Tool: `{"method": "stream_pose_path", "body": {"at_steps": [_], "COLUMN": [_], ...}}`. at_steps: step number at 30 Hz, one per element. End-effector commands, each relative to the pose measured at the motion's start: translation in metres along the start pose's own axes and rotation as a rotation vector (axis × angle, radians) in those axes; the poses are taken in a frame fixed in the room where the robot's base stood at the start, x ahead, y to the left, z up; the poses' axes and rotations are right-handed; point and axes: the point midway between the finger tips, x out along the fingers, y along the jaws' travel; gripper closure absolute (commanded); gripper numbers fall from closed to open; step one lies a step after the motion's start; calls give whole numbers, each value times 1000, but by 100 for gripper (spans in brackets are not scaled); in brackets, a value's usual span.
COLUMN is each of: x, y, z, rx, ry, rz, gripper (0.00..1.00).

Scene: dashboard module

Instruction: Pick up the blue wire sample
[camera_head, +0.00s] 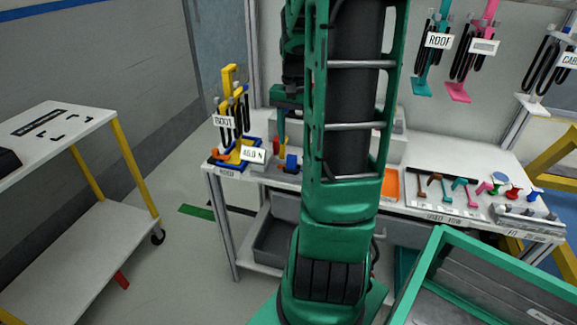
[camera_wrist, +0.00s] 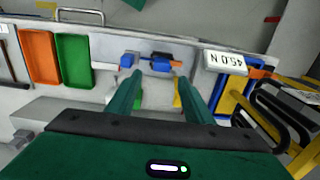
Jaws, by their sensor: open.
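In the wrist view, a blue piece (camera_wrist: 163,63), which looks like the blue wire sample, sits at a dark slot on the grey bench fixture, just beyond my fingertips. A second, smaller blue piece (camera_wrist: 128,58) is to its left; I cannot tell whether the two are joined. A blue block (camera_head: 291,162) also shows on the bench in the head view, beside my arm. My gripper (camera_wrist: 158,77) is open, its two green fingers pointing at the fixture with a gap between them. In the head view, my arm hides part of the gripper and bench.
A sign reading 45.0 N (camera_wrist: 224,62) stands close to the right of the fingers, beside a blue and yellow holder. An orange tray (camera_wrist: 40,57) and a green tray (camera_wrist: 74,61) lie left. A white cart (camera_head: 60,135) stands apart at left.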

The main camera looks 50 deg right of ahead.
Motion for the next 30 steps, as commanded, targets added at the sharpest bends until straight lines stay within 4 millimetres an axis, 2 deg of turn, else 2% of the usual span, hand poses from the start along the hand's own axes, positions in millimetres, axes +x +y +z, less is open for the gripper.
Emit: {"method": "stream_pose_path", "body": {"at_steps": [3, 10, 18, 28, 29, 30], "x": [14, 29, 65, 72, 72, 72], "y": [0, -1, -2, -2, -2, -2], "z": [1, 2, 5, 4, 4, 4], "rx": [-1, -2, -2, -2, -2, -2], "ry": [-3, -2, -3, 1, 1, 1], "rz": [1, 0, 1, 0, 0, 0], "gripper": [53, 53, 53, 53, 55, 65]}}
